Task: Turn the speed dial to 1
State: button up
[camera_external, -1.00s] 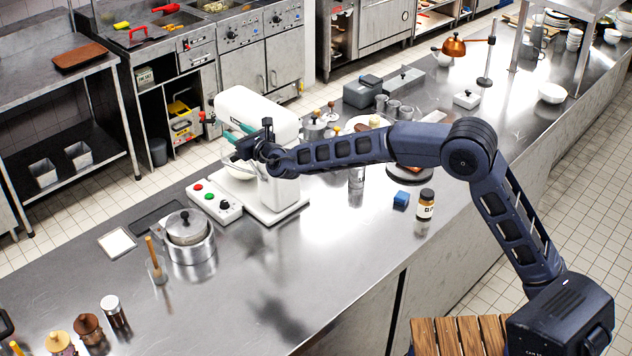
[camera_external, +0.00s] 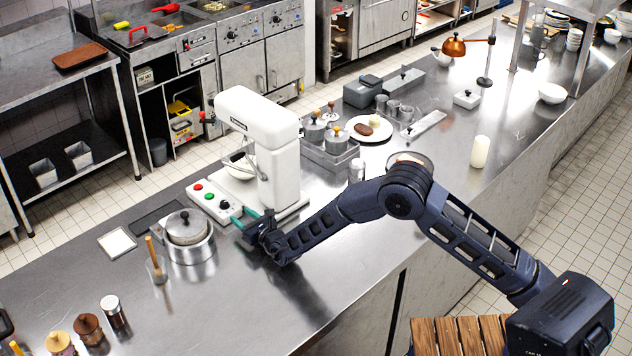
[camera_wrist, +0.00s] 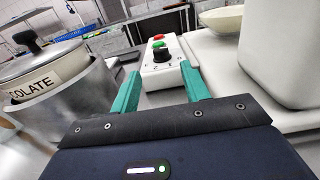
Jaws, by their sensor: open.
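The speed dial (camera_external: 224,204) is a small black knob on a white control box (camera_external: 209,198) at the foot of the white stand mixer (camera_external: 262,135). In the wrist view the dial (camera_wrist: 161,55) shows between my fingers and ahead of them, on the box's near end. Its setting and any numbers are too small to read. My gripper (camera_external: 240,214) is low over the counter, at the near right end of the box. Its teal fingers (camera_wrist: 160,70) are open, with nothing between them, apart from the dial.
Red (camera_wrist: 158,37) and green (camera_wrist: 159,44) buttons sit just beyond the dial. The mixer column (camera_wrist: 278,50) stands close on the right. The counter (camera_external: 290,300) in front is clear.

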aim_at(226, 204)
jog(key=x, duration=1)
jog(key=shift+w+a, duration=0.25)
jog(key=shift+c, duration=0.5)
jog(key=c, duration=0.8)
jog(key=shift+c, duration=0.2)
jog(key=shift+m+t+h, duration=0.7)
jog(key=shift+h, duration=0.2)
jog(key=o, duration=0.9)
jog(key=shift+o, duration=0.2)
